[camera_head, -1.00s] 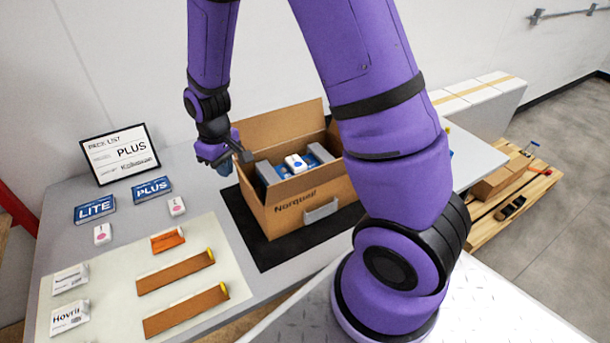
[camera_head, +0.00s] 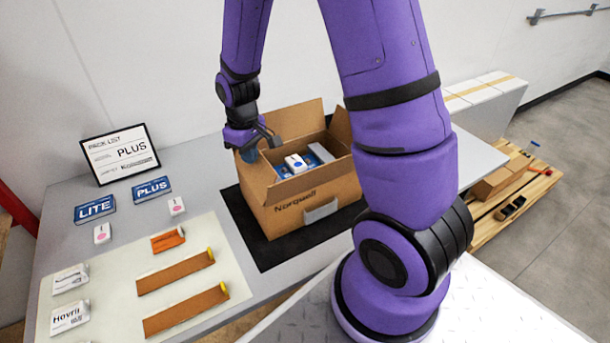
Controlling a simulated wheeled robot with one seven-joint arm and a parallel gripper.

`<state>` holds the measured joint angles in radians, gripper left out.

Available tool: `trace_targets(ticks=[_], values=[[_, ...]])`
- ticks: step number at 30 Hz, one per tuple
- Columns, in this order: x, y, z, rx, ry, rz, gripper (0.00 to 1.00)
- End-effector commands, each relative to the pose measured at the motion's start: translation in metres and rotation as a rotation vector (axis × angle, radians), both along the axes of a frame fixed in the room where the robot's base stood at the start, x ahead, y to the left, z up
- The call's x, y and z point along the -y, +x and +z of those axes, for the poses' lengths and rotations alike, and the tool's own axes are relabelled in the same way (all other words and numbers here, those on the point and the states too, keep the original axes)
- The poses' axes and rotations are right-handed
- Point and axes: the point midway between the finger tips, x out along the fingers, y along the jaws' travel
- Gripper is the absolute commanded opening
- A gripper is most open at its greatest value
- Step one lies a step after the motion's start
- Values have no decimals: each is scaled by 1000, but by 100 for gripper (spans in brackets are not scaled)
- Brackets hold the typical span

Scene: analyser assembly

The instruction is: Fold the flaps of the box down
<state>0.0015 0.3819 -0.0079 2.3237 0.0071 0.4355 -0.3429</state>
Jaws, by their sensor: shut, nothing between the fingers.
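The brown cardboard box (camera_head: 283,217), marked Norquell, stands on a black mat (camera_head: 249,246) with its top open. Its back flap (camera_head: 297,118) stands up behind the opening, and part of the right flap (camera_head: 341,125) shows beside my arm. The left flap (camera_head: 252,178) is partly up, close below my gripper. My gripper (camera_head: 268,142) is shut and empty over the left side of the box; I cannot tell whether it touches the flap. White and blue items (camera_head: 297,163) lie inside.
A pale mat (camera_head: 110,290) holds brown strips and small packs. White cartons (camera_head: 485,98) and a pallet (camera_head: 530,190) are at right.

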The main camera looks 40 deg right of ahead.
Motion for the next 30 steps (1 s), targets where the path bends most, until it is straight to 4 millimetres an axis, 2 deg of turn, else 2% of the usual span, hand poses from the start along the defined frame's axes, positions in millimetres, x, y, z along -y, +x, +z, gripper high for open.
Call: trace_targets(ticks=[9,30], values=[[24,-5,-9,-1,0,-2,0],[51,-10,-36,-2,-1,-2,0]])
